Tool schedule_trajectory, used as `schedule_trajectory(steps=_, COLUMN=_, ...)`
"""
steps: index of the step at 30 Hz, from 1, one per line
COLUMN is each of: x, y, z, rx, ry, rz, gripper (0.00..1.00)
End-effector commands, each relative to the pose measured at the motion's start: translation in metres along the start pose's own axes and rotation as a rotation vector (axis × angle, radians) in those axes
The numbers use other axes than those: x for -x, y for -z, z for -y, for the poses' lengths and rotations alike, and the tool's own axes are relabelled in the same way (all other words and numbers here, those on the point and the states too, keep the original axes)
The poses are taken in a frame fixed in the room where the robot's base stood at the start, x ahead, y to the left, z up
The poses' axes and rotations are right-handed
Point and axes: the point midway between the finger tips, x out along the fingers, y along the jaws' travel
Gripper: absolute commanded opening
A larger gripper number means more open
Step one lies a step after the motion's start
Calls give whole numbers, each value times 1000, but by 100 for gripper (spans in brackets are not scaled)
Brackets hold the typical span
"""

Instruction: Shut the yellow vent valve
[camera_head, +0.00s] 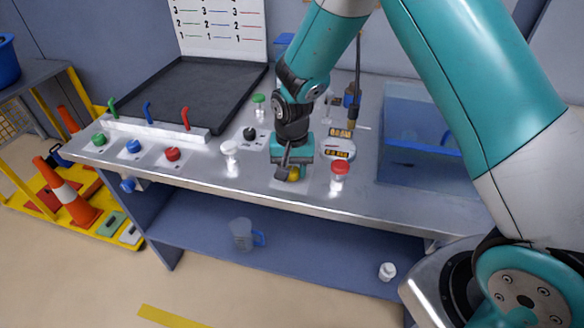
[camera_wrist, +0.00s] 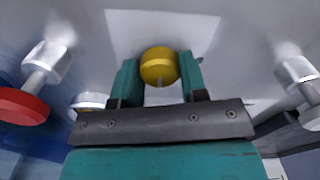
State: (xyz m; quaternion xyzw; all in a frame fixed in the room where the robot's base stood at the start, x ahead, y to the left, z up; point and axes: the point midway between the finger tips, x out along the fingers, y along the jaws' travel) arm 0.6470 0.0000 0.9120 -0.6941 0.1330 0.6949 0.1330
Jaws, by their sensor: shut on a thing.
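The yellow vent valve (camera_head: 294,174) is a round yellow knob near the front edge of the grey metal bench, mostly hidden by my gripper in the head view. In the wrist view the yellow knob (camera_wrist: 158,62) sits between the two teal fingers. My gripper (camera_head: 291,166) points down over the valve and is shut on its knob; the fingers also show in the wrist view (camera_wrist: 158,80). The knob's turn position is hard to tell.
A red-topped valve (camera_head: 340,168) stands close on the right, a white-topped one (camera_head: 229,148) on the left. A blue tank (camera_head: 420,135) fills the bench's right. Levers (camera_head: 150,130) are at left.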

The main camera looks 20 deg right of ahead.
Motion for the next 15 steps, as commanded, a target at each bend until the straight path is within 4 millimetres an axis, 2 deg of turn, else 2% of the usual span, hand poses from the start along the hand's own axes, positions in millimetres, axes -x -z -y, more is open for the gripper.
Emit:
schedule_trajectory(steps=11, x=2, y=2, z=0, rx=-5, ry=1, rz=-7, gripper=16)
schedule_trajectory(steps=12, x=2, y=2, z=0, rx=-5, ry=1, rz=-7, gripper=49)
schedule_trajectory(steps=14, x=1, y=2, z=0, rx=-5, ry=1, rz=-6, gripper=63)
schedule_trajectory(steps=15, x=1, y=2, z=0, rx=-4, ry=1, rz=-5, gripper=65)
